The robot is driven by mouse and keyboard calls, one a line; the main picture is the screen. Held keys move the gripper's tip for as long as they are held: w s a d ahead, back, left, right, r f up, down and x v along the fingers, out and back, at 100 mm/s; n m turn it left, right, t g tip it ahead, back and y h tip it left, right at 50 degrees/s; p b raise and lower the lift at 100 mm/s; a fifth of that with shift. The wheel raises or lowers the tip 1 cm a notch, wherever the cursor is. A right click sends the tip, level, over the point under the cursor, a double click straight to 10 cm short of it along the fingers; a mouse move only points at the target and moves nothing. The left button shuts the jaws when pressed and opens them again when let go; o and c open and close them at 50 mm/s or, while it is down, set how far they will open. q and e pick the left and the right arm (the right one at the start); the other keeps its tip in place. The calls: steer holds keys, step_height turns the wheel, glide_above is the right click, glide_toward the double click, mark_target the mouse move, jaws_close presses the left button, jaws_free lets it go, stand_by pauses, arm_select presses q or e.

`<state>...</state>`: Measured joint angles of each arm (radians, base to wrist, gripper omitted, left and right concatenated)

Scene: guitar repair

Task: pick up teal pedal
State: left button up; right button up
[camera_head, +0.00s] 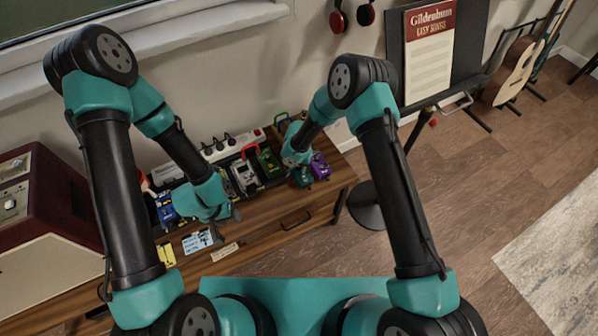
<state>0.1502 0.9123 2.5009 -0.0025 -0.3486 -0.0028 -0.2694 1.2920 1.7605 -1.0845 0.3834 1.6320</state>
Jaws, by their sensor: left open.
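A teal pedal (302,176) sits on the wooden bench near its right end, next to a purple pedal (320,167). My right gripper (291,163) is just behind and above the teal pedal. Its fingers are small and partly hidden, so I cannot tell their opening or whether they touch anything. My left gripper (222,228) is open and empty over the front part of the bench, left of the teal pedal.
A green pedal (268,163), a white pedal (244,176) and a blue pedal (166,208) stand on the wooden bench (270,228). A white power strip (215,150) runs behind them. An amplifier (42,215) stands at the left.

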stand_by(0.5)
jaws_close()
